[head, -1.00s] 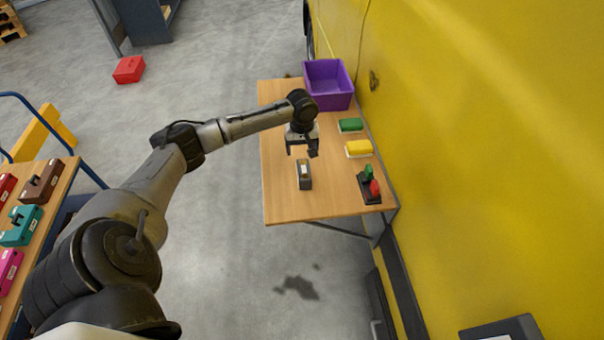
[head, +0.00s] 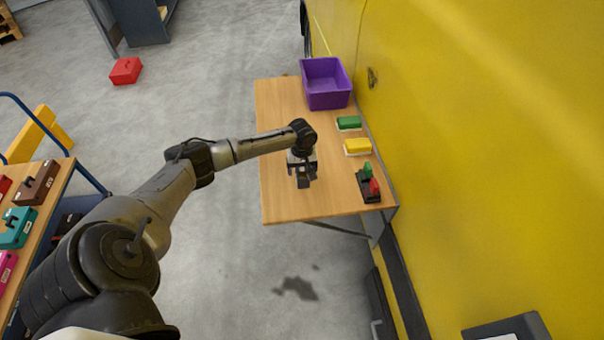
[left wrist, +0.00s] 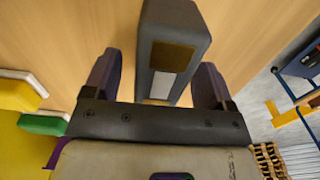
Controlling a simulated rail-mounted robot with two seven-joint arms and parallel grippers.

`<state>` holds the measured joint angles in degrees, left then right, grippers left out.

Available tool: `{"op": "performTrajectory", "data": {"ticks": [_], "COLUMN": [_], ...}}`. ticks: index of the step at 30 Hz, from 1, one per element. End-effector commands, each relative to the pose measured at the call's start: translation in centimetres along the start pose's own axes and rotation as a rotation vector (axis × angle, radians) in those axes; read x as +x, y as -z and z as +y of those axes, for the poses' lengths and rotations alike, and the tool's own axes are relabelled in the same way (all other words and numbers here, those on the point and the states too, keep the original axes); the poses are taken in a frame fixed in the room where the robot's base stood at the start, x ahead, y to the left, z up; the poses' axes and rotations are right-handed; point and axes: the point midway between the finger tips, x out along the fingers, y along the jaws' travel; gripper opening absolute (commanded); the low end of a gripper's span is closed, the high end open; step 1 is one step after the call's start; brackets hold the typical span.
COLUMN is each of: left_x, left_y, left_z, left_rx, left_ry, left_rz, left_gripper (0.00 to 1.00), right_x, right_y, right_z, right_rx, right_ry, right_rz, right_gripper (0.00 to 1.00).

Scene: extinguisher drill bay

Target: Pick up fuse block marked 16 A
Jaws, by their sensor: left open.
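A dark grey block (left wrist: 176,25) with a brown panel and a white label stands on the wooden table (head: 285,205). No 16 A marking is readable on it. My left gripper (left wrist: 155,75) is open, with one finger on each side of the block in the left wrist view. I cannot tell whether the fingers touch it. In the head view the left gripper (head: 303,175) is over the block and hides most of it. My right gripper is not in view.
A purple bin (head: 327,95), a green block (head: 348,122), a yellow block (head: 357,146) and a dark base with red and green parts (head: 369,187) line the table's wall side. Brown (head: 37,184) and teal (head: 17,227) blocks sit on the left trolley.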

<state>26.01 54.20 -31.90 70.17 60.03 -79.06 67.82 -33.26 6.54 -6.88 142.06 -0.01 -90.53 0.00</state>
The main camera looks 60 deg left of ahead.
Motion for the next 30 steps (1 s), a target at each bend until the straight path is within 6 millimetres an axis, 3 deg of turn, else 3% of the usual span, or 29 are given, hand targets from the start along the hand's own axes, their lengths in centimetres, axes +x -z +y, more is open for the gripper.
{"op": "performTrajectory", "data": {"ticks": [6, 14, 30], "left_x": [1.9, 2.0, 1.9], "left_y": [0.0, 0.0, 0.0], "left_z": [0.0, 0.0, -0.1], "left_rx": [0.0, 0.0, 0.0], "left_ry": [0.0, 0.0, 0.0], "left_rz": [0.0, 0.0, 0.0], "left_gripper": [0.78, 0.78, 0.27], "right_x": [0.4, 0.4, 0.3], "right_y": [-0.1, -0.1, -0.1], "right_z": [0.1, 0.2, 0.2], "right_rx": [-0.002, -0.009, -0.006], "right_ry": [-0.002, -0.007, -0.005], "right_rz": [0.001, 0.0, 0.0], "right_gripper": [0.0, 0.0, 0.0]}}
